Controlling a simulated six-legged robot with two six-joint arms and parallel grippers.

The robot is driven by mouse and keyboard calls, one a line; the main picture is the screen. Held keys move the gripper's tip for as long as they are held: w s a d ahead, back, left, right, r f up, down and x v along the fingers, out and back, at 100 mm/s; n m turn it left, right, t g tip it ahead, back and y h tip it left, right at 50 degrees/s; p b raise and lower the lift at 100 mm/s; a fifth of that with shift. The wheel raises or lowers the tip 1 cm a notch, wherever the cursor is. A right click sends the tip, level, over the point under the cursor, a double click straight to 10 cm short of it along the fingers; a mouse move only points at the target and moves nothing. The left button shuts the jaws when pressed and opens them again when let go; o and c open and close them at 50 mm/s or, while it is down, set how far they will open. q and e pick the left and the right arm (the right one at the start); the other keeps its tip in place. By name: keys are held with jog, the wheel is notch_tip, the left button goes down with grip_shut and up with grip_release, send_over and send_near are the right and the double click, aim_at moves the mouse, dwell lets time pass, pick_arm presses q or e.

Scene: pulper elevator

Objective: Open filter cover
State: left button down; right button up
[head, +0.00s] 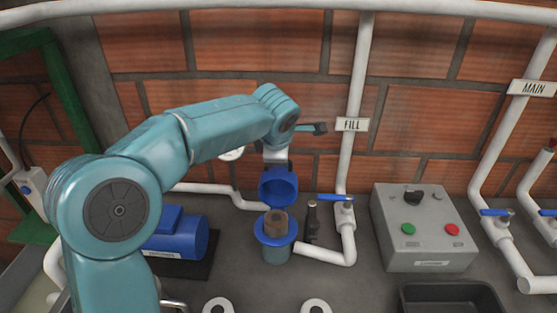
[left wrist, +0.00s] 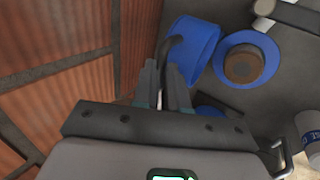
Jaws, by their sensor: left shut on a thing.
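The blue filter cover (head: 278,187) is off the mouth of the filter housing, tilted up above and behind it with its hollow side toward the head camera. The housing (head: 276,250) stands upright with a blue rim, and a brown cartridge (head: 276,222) shows in it. My left gripper (head: 276,164) is behind the cover, its fingertips partly hidden. In the left wrist view the fingers (left wrist: 166,82) are shut on the dark curved handle (left wrist: 174,47) of the cover (left wrist: 203,38). The open housing rim (left wrist: 222,62) is beside the cover there. My right gripper is not in view.
A white pipe labelled FILL (head: 352,125) with a blue-handled valve (head: 338,199) stands right of the housing. A grey control box (head: 425,228) is farther right. A blue motor (head: 180,236) is at left. The brick wall (head: 250,50) is close behind.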

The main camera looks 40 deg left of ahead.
pick_arm(q)
jog(key=shift+a, duration=0.1)
jog(key=c, duration=1.2)
grip_release()
jog(key=shift+o, duration=0.2)
jog(key=v, duration=1.6)
jog(key=shift+s+r, duration=0.1)
